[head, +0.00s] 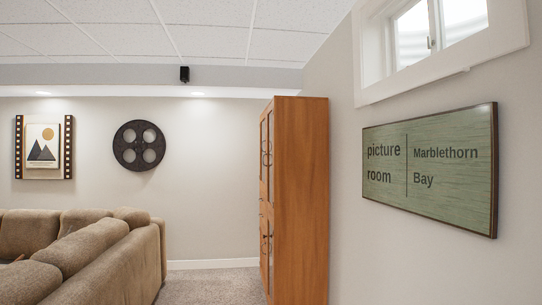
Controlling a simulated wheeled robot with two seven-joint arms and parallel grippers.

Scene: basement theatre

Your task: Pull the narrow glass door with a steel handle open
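A tall orange-brown wooden cabinet (299,200) stands against the right wall in the head view. Its front faces left and shows only at a steep angle. Narrow framed door panels (266,132) show on that front, above and below a middle band. Thin curved handles (267,153) show on the upper part and more handles (266,243) on the lower part. The doors look shut. I cannot tell from this angle which panel is glass or which handle is steel. Neither of my grippers is in view.
A brown sofa (100,262) fills the lower left. Carpet (215,284) lies clear between sofa and cabinet. A green sign (432,169) reading "picture room Marblethorn Bay" and a small window (440,35) are on the right wall. A film reel (139,146) hangs on the back wall.

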